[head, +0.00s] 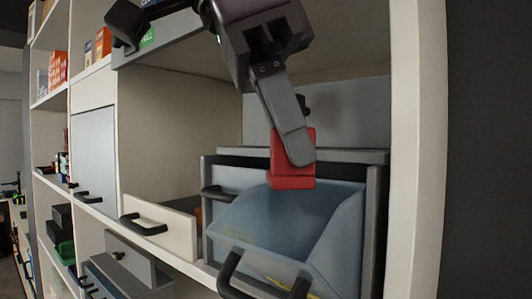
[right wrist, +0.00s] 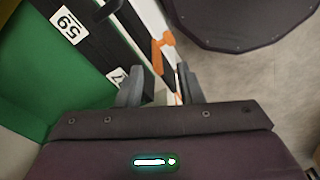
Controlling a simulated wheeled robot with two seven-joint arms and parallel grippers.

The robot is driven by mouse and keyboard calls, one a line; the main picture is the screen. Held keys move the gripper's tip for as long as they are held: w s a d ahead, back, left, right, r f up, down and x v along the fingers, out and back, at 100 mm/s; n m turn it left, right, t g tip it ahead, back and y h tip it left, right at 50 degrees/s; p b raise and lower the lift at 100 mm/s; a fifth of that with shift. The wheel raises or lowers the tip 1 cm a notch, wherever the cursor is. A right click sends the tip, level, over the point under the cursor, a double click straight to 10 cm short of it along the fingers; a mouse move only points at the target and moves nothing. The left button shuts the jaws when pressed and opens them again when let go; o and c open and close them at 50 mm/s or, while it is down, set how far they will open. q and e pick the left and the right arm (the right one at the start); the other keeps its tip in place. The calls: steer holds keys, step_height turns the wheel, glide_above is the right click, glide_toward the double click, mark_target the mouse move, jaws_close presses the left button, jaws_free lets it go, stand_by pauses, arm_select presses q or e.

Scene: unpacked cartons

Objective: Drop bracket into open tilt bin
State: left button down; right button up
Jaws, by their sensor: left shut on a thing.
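The red bracket (head: 291,179) is held in my left gripper (head: 297,150), which is shut on it and comes down from the top in the head view. The open tilt bin (head: 268,224) is a translucent blue-grey bin tipped forward out of its grey frame, with a dark handle at its front. The bracket is above the bin's opening toward the back and overlaps its rear edge in the picture; I cannot tell the height between them. My right gripper (right wrist: 160,88) shows in the right wrist view with its fingers apart and nothing visible between them.
A pale drawer (head: 165,228) stands partly open left of the bin. A white shelf upright (head: 418,150) closes off the right side. Shelves with boxes run along the left. In the right wrist view, a green surface (right wrist: 60,60) with number labels lies at left.

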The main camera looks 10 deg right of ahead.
mark_target(295, 175)
arm_select(q)
steer(key=shift+s+d, duration=0.1)
steer(key=shift+d, duration=0.25)
steer(key=shift+f, duration=0.8)
steer(key=shift+w+f, duration=0.2)
steer(key=shift+f, duration=0.45)
steer(key=shift+a+f, duration=0.1)
steer(key=shift+f, duration=0.25)
steer(key=shift+s, duration=0.1)
arm_select(e)
steer(key=shift+s+a+r, duration=0.1)
steer(key=shift+s+a, duration=0.05)
steer(key=shift+s, duration=0.35)
steer(key=shift+s+a+r, duration=0.1)
steer(key=shift+s, duration=0.35)
steer(key=shift+w, duration=0.1)
arm_select(q)
steer(key=shift+f, duration=0.55)
arm_select(e)
steer(key=shift+w+f, duration=0.1)
steer(key=shift+f, duration=0.1)
